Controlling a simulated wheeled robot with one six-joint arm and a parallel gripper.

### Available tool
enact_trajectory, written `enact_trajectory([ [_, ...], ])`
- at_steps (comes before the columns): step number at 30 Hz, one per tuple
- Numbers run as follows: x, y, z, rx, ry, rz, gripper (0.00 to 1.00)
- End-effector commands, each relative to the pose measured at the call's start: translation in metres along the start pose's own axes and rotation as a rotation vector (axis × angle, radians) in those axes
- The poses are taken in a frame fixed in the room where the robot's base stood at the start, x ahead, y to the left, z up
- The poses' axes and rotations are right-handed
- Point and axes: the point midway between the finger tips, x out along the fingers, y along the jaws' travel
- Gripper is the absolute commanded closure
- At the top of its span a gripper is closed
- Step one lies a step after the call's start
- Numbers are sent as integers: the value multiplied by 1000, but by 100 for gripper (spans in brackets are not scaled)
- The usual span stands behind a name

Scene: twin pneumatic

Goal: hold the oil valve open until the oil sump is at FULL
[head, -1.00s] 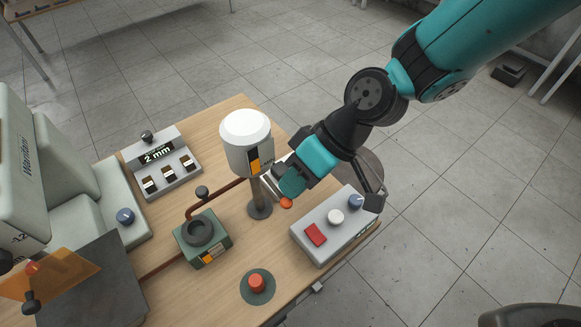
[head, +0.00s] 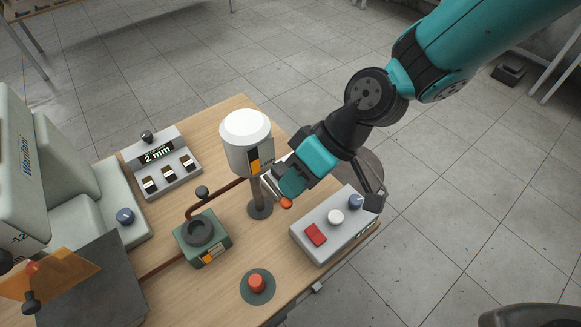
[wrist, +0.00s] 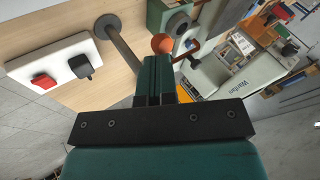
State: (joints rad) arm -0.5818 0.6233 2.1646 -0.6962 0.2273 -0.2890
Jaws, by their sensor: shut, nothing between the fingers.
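An orange-red ball knob (head: 287,203), which looks like the oil valve's handle, sits low beside the post of the white tank (head: 246,135). In the wrist view the same ball (wrist: 162,44) is just past my fingertips; I cannot tell whether they touch it. My gripper (wrist: 156,62) is shut and empty, and in the head view its fingers are partly hidden beside the tank. The tank has an orange and black strip. A green box with a dark ring (head: 203,233) stands left of the post; its yellow label is too small to read. I cannot tell which strip shows the sump level.
A grey control box (head: 310,245) with a red switch and knobs stands right of the post. A red button (head: 256,283) is near the front edge. A "2 mm" display box (head: 163,165) and a large grey machine (head: 60,185) stand at the left.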

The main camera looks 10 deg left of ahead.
Motion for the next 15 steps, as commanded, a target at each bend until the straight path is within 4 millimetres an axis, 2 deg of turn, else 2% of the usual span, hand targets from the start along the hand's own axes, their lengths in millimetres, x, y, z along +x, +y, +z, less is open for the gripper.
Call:
enact_trajectory([
  [15, -7, -5, -3, 0, 0, -1, 100],
])
